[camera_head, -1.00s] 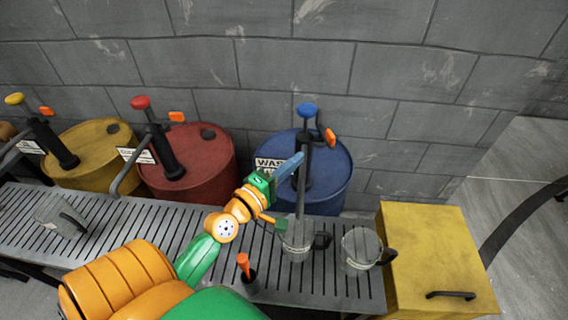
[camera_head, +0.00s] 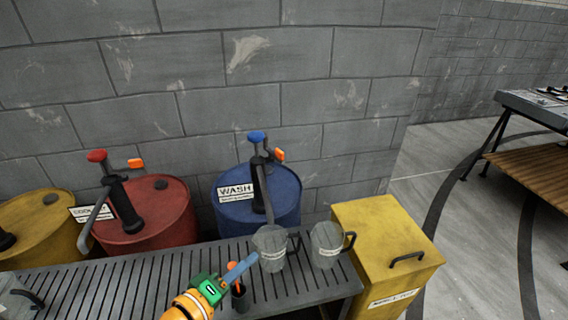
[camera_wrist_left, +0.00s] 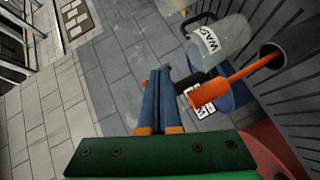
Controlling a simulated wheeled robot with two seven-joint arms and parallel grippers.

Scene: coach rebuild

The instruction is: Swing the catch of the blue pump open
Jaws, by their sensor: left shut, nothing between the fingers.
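The blue pump (camera_head: 261,172) stands upright on the blue drum labelled WASH (camera_head: 287,200), topped by a blue knob (camera_head: 256,137). Its orange catch (camera_head: 279,154) sticks out to the right of the pump's upper part; I cannot tell whether it is open. My left gripper (camera_head: 254,259) is shut and empty, low over the front of the slatted bench, apart from the pump and well below the catch. Its blue fingers lie together in the left wrist view (camera_wrist_left: 162,72). The catch cannot be made out clearly in the wrist view. My right gripper is not in view.
A grey jug (camera_head: 271,246) stands under the pump's spout, close to my fingertips. A second jug (camera_head: 325,243) stands right of it. An orange-handled tool (camera_wrist_left: 235,80) sits in a dark holder beside my fingers. A yellow cabinet (camera_head: 380,230) is right; a red drum (camera_head: 165,215) is left.

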